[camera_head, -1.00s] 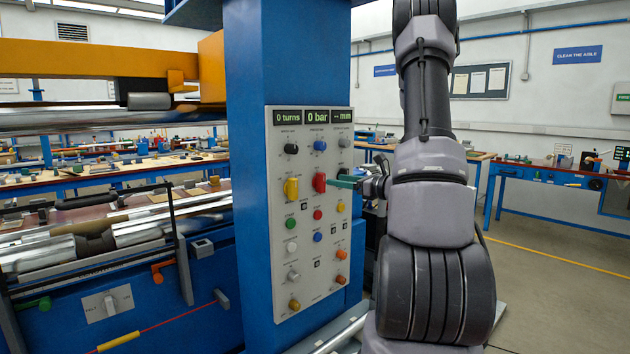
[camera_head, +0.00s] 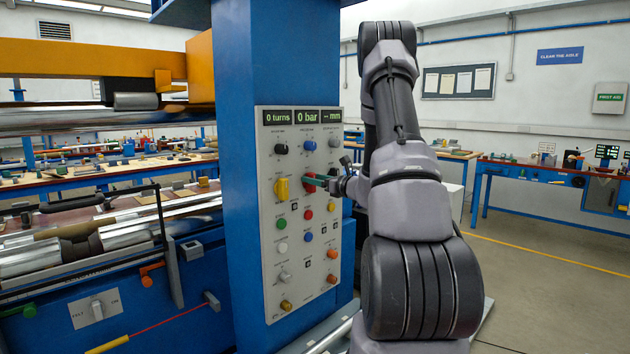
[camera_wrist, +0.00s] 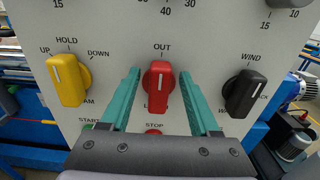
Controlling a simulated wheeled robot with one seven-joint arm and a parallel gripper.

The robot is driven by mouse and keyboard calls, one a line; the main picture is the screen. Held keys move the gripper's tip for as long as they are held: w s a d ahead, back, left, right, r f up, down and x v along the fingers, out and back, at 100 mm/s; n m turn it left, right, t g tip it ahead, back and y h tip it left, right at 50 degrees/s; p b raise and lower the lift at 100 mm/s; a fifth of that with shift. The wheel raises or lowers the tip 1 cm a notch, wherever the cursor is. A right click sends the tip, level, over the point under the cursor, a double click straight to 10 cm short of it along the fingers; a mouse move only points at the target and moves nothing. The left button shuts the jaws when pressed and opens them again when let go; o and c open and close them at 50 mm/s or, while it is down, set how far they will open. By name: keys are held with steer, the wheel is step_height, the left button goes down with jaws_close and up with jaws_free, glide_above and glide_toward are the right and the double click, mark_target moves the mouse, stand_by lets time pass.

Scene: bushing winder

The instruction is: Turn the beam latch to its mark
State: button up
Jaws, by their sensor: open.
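The red latch knob (camera_wrist: 158,88) is on the grey control panel, its white line pointing up at the word OUT.
A yellow knob (camera_wrist: 66,80) marked UP, HOLD, DOWN sits close left of my fingers. A black knob (camera_wrist: 244,93) marked WIND sits close right. Several buttons are below, partly hidden by my gripper. Displays (camera_head: 304,118) read 0 turns and 0 bar.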

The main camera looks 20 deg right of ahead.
steer(key=shift+c, duration=0.3)
jaws_close()
steer(key=shift+m, duration=0.3)
steer(key=shift+w+d+f+m, duration=0.1)
steer(key=shift+d+f+m, duration=0.2)
steer(key=shift+m, duration=2.6)
steer(key=shift+w+d+f+m, duration=0.1)
steer(key=shift+d+f+m, duration=0.2)
steer(key=shift+m, duration=2.6)
steer(key=shift+w+d+f+m, duration=0.1)
steer(key=shift+d+f+m, duration=0.2)
steer(key=shift+m, duration=2.6)
